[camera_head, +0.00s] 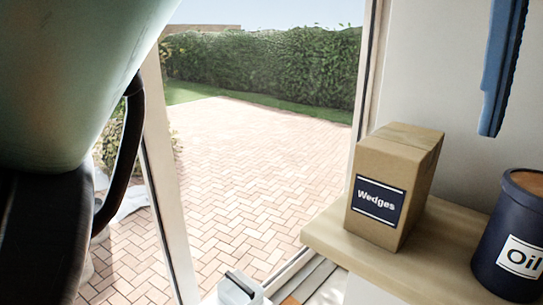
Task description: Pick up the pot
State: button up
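A dark blue round pot (506,248) with a white "Oil" label stands on the wooden shelf at the right edge of the head view. Its top is brown, and its right side is cut off by the frame. A large pale green rounded shape with a dark curved strip fills the upper left, very close to the camera; it looks like part of my own arm. My gripper cannot be made out in this view, and nothing is seen touching the pot.
A cardboard box (395,187) labelled "Wedges" stands left of the pot on the wooden shelf (438,248). A blue toothed tool (501,65) hangs on the wall above. A small pale block (238,288) sits low by the door frame (172,200). Brick paving lies outside.

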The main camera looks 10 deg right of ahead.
aim_at(530, 231)
jog(key=x, duration=0.6)
jog(key=shift+d+f, duration=0.2)
jog(key=shift+f, duration=0.1)
jog(key=b+x, duration=0.4)
jog(key=x, duration=0.1)
jog(key=shift+w+d+f, duration=0.15)
jog(key=shift+w, duration=0.05)
jog(key=shift+c, duration=0.4)
jog(key=c, duration=1.4)
jog(key=shift+r, duration=0.25)
